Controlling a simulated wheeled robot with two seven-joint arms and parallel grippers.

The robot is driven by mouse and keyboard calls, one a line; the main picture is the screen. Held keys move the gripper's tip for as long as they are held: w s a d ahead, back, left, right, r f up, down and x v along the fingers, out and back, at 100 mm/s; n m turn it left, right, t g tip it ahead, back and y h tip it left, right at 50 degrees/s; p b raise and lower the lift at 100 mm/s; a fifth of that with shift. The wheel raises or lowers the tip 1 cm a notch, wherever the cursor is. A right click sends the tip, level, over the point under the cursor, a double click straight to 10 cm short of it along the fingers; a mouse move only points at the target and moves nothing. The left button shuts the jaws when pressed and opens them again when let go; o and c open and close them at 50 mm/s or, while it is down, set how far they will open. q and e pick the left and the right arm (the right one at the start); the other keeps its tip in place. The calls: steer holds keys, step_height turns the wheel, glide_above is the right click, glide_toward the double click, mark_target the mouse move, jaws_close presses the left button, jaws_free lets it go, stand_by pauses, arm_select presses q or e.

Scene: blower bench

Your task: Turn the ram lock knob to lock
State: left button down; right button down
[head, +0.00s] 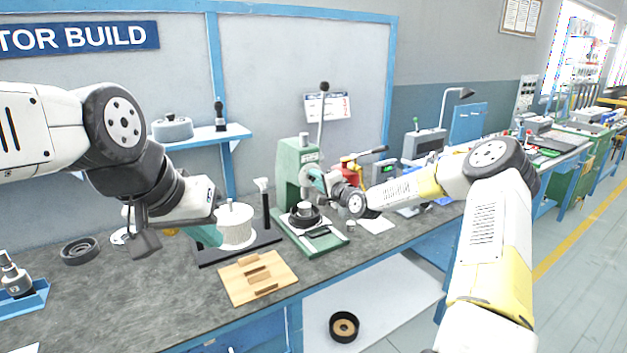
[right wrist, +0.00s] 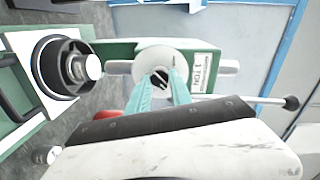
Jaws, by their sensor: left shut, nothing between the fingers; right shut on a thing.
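The green arbor press (head: 291,170) stands on the bench with its label and lever side in the right wrist view (right wrist: 118,50). My right gripper (head: 313,177) is at the press head. In the right wrist view its teal fingertips (right wrist: 160,84) are closed on the small dark ram lock knob (right wrist: 160,77), in front of a pale round disc (right wrist: 148,61). The fingers partly hide the knob, so its turn angle is unclear. My left gripper (head: 207,236) is shut and empty, beside the white ribbed cylinder (head: 236,222).
The press lever's black ball (head: 323,87) sticks up above the press. A black ring part (head: 305,214) sits on the press base. A wooden block (head: 258,278) lies in front, and a black ring (head: 80,250) lies at left. A dark round part (head: 343,326) is below the bench edge.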

steer(key=c, duration=1.1)
jaws_free()
steer(key=shift+c, duration=0.2)
steer(key=shift+s+d, duration=0.1)
steer(key=v, duration=0.7)
steer(key=shift+s, duration=0.3)
steer(key=shift+d, duration=0.15)
